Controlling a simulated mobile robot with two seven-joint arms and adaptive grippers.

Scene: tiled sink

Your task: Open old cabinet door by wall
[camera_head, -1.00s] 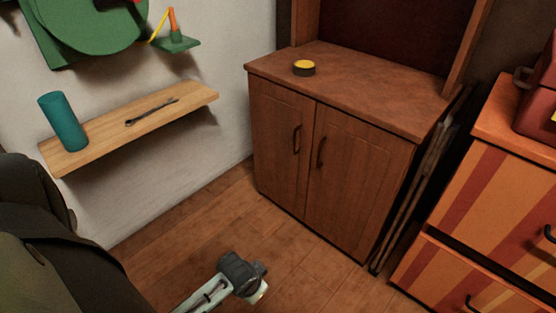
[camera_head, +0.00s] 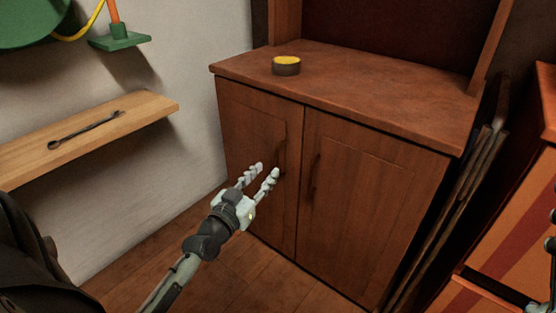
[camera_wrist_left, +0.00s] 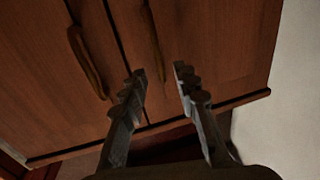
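The old brown wooden cabinet has two shut doors. The left door (camera_head: 250,125), by the pale wall, has a dark upright handle (camera_head: 283,148) near its right edge. The right door (camera_head: 370,200) has its own handle (camera_head: 315,175). My left gripper (camera_head: 267,170) is open and empty, its fingertips close to the left door's handle. In the left wrist view the picture is turned, with the wall at right; the left door's handle (camera_wrist_left: 152,40) lies ahead of the gap between the open fingers (camera_wrist_left: 160,72). Contact cannot be told.
A yellow-topped dark round tin (camera_head: 286,66) sits on the cabinet top. A wooden wall shelf (camera_head: 85,130) with a wrench is at left. A striped orange drawer unit (camera_head: 500,230) stands at right. Part of what looks like my right arm shows at the right edge, its gripper unclear.

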